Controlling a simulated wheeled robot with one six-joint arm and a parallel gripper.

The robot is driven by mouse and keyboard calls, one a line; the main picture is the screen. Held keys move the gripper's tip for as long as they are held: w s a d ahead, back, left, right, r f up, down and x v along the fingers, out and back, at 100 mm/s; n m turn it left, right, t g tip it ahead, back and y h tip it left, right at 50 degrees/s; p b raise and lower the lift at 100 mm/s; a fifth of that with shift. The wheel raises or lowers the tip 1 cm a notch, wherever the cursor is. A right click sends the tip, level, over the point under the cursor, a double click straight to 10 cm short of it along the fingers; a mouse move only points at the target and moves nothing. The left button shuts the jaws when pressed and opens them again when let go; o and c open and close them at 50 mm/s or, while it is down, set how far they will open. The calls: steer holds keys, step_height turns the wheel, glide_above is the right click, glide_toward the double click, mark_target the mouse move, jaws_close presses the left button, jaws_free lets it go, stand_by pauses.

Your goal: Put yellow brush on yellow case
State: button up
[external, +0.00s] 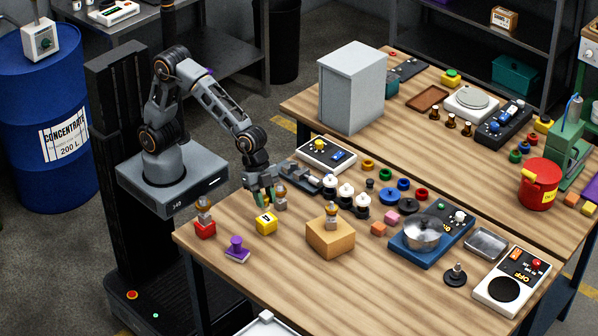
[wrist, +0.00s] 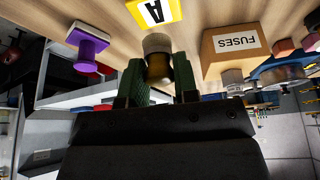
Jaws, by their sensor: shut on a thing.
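The yellow case (external: 266,224) is a small block marked with a black A, on the near table's left half; it also shows at the top of the wrist view (wrist: 152,14). My gripper (external: 268,200) is just above and behind it, pointing down. Its green fingers are shut on a small brush-like piece (external: 281,192) with a brownish-gold part and a greyish part. In the wrist view the piece (wrist: 158,62) sits between the fingers, its pale end towards the table. It appears close to the case, but I cannot tell whether they touch.
A red block (external: 205,230) and a box marked FUSES (external: 330,238) each carry a similar piece. A purple stamp-like object (external: 237,250) lies near the front edge. A blue scale with a metal pan (external: 425,235) stands right. Bare wood is free in front of the case.

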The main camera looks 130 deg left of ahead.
mark_target(266, 209)
steer(key=shift+w+f, duration=0.2)
steer(key=shift+f, duration=1.55)
steer(key=shift+f, duration=0.15)
steer(key=o, duration=0.9)
